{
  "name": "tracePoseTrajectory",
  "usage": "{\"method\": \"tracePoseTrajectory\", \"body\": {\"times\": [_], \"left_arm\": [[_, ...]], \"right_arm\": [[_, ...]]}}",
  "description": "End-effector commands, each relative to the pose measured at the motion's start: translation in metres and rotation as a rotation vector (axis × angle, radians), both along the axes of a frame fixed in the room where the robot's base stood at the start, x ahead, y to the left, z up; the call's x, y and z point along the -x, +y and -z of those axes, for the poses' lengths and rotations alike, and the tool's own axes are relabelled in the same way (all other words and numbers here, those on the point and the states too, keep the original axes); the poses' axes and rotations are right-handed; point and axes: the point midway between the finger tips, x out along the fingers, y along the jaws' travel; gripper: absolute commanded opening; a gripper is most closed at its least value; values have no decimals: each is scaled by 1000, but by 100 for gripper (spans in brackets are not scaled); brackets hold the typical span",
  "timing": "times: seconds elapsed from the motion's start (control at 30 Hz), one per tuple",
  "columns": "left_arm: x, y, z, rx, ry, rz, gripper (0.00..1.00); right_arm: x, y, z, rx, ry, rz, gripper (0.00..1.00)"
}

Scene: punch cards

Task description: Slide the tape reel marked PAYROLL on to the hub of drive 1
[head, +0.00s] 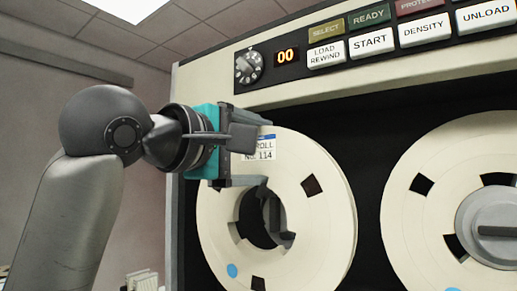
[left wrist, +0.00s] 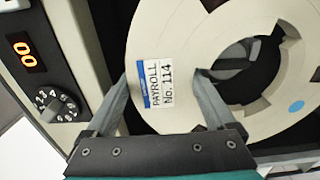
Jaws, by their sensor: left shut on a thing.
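The cream PAYROLL reel (head: 325,205) stands upright before the dark left bay of the tape drive in the head view. Its white and blue label, reading PAYROLL No. 114, shows whole in the left wrist view (left wrist: 160,83). My left gripper (head: 262,153) is shut on the reel's ring by the label, one finger at the outer rim and one at the centre hole. Part of a dark grey hub (head: 274,214) shows through the hole, and also in the left wrist view (left wrist: 237,60). I cannot tell how far the hub sits behind the reel. My right gripper is not in view.
A second cream reel (head: 412,208) sits on a grey hub (head: 495,228) at the right. Above are a dial (head: 248,66), a display reading 00 (head: 286,57) and several buttons. The cabinet's pale left edge (head: 178,235) stands close to my left arm.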

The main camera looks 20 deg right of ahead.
Motion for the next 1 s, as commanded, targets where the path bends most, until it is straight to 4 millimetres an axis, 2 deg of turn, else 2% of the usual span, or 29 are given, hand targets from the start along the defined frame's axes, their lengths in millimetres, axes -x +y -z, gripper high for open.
{"method": "tracePoseTrajectory", "body": {"times": [0.37, 1.0], "left_arm": [[0, -1, -3, 6, -6, 1, 0], [-13, -17, -3, 5, -5, 1, 0]], "right_arm": [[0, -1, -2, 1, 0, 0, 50], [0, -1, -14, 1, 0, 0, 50]]}}
